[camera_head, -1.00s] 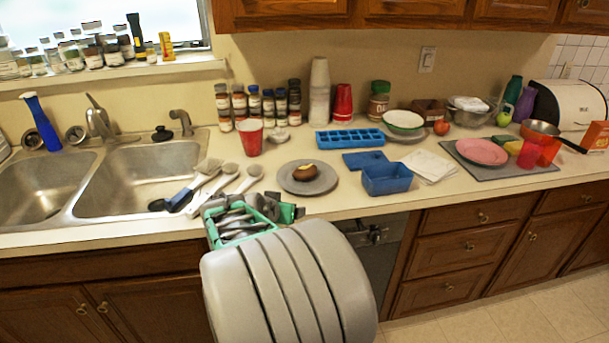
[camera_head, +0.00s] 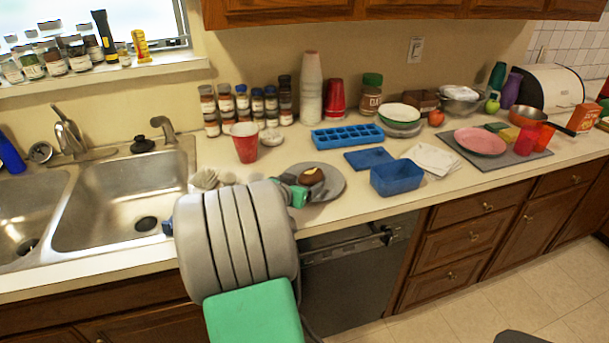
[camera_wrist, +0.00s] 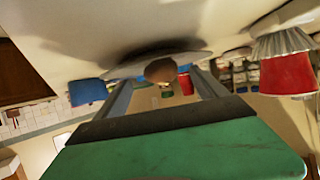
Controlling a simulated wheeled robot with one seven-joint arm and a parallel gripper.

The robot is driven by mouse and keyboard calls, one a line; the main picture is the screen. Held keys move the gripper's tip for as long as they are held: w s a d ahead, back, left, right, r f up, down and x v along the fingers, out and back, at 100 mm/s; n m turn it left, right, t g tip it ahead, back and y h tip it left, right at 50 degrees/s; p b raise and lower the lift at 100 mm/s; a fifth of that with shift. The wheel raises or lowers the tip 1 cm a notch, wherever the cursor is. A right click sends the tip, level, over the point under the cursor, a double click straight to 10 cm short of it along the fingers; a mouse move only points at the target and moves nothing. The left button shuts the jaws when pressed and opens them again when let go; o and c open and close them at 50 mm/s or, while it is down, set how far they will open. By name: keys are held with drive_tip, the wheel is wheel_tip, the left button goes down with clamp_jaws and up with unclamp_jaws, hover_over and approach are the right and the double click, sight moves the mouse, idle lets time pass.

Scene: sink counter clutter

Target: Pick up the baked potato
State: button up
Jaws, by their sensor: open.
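The baked potato (camera_head: 311,176) is brown with a pale yellow top. It sits on a round grey plate (camera_head: 335,187) near the counter's front. My gripper (camera_head: 302,190) reaches low over the counter to the plate's left edge, partly hidden by my arm. In the wrist view, which looks upside down, my gripper (camera_wrist: 162,80) has its two fingers apart. The potato (camera_wrist: 161,70) shows between and beyond the fingertips, with the plate (camera_wrist: 122,72) around it. Nothing is held. I cannot tell whether a fingertip touches the plate.
A blue bin (camera_head: 396,178) stands right of the plate, with a blue lid (camera_head: 369,158) and ice tray (camera_head: 346,136) behind. A red cup (camera_head: 246,147) stands behind left. Utensils (camera_head: 208,179) lie beside my arm, near the sink (camera_head: 125,205).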

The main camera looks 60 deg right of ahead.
sight(307, 179)
drive_tip(key=p+x, duration=0.1)
drive_tip(key=x, duration=0.4)
drive_tip(key=shift+s+d+r, duration=0.1)
drive_tip(key=shift+d, duration=0.05)
drive_tip(key=c, duration=1.6)
